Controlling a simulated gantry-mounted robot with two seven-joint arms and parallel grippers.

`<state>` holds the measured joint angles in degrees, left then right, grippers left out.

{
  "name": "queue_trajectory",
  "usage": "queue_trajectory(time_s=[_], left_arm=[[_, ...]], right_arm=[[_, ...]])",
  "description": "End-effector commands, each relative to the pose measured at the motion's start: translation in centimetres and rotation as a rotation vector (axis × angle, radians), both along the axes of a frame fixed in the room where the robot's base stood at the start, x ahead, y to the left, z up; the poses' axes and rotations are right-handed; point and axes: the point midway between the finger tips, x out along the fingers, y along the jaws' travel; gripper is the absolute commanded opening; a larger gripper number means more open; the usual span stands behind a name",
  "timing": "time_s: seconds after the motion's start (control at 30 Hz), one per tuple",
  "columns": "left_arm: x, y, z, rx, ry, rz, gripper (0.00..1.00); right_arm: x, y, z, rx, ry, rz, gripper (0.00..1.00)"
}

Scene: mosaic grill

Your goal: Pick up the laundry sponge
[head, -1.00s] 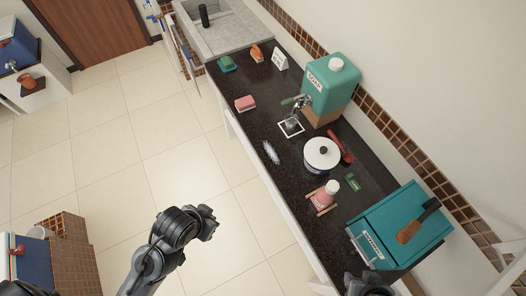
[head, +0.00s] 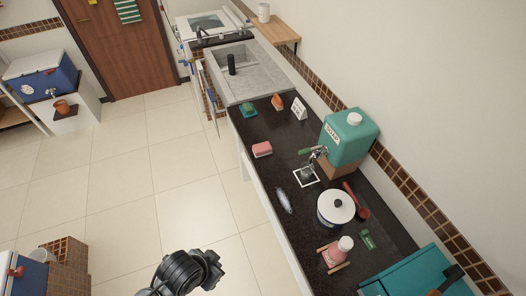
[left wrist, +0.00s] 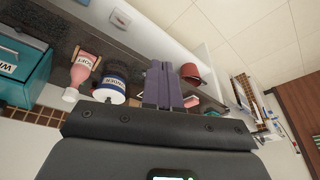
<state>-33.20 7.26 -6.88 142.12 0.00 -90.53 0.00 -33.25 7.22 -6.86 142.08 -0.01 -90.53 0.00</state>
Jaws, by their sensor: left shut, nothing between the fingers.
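On the dark counter in the head view are a pink block (head: 262,149), a green block (head: 249,109) and an orange piece (head: 277,102) beside a white sign (head: 299,108). I cannot tell from any label which is the laundry sponge. My left arm (head: 186,271) shows at the bottom of the head view, over the floor and left of the counter, well short of these blocks. In the left wrist view my left gripper (left wrist: 163,70) has its fingers together and empty. My right gripper is not in view.
The counter also holds a teal soap dispenser (head: 350,137), a white pot (head: 336,208), a red spoon (head: 358,202), a pink bottle (head: 339,250) and a teal box (head: 425,272). A grey sink (head: 252,72) is beyond. The floor (head: 150,180) left of the counter is clear.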

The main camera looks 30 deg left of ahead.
Motion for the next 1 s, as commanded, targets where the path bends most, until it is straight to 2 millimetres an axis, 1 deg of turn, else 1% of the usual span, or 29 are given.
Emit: queue_trajectory(time_s=[0.27, 0.3, 0.37, 0.9, 0.93, 1.0], left_arm=[[-0.02, -0.02, -0.01, -0.001, 0.000, 0.001, 0.00], [-0.03, -0.04, -0.01, -0.002, 0.000, 0.002, 0.02], [-0.02, -0.07, -0.01, -0.004, 0.001, 0.003, 0.11], [-0.02, -0.26, 0.00, -0.012, 0.002, 0.008, 0.93], [-0.02, -0.25, 0.00, -0.011, 0.002, 0.008, 0.98], [-0.03, -0.22, -0.01, -0.009, 0.001, 0.006, 0.99]], right_arm=[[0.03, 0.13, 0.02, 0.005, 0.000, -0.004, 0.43], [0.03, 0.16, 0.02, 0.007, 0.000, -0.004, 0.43], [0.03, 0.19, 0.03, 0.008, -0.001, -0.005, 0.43], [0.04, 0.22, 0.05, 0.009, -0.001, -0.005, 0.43], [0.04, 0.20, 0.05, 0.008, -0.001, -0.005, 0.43], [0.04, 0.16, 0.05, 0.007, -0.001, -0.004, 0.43]])
